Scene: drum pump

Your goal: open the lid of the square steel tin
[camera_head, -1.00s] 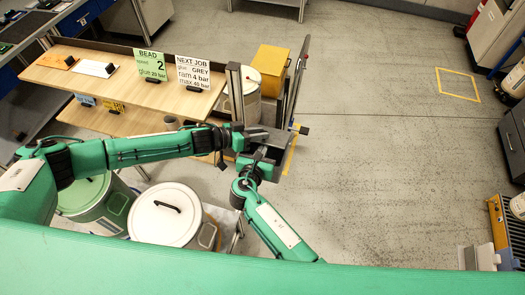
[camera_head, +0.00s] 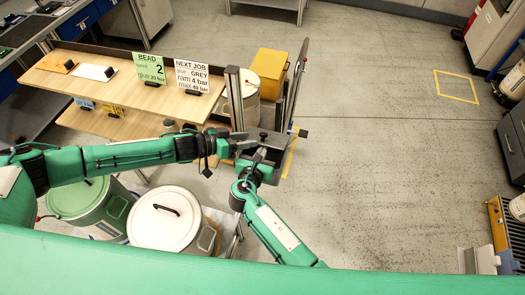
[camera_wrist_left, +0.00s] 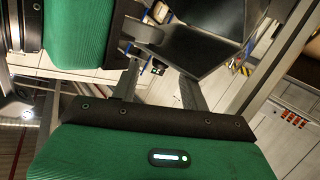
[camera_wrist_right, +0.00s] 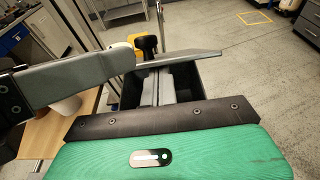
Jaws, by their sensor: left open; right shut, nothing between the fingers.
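The square steel tin (camera_wrist_right: 188,82) stands below my grippers, its dark inside showing in the right wrist view. Its grey lid (camera_wrist_right: 185,58) is raised at an angle over the opening; lid and tin also show in the left wrist view (camera_wrist_left: 205,48). My right gripper (camera_head: 261,154) is shut and empty, with its fingers (camera_wrist_right: 158,88) at the gap under the lid; contact is unclear. My left gripper (camera_head: 236,141) is open at the tin's left side. One of its fingers (camera_wrist_right: 90,75) reaches close to the lid's left edge. In the head view my grippers partly hide the tin.
A wooden shelf (camera_head: 130,90) with two sign cards stands left of the tin. A yellow box (camera_head: 269,66) and a pale drum (camera_head: 246,92) are behind it. Lidded drums, one white (camera_head: 165,222) and one green (camera_head: 82,205), stand in front.

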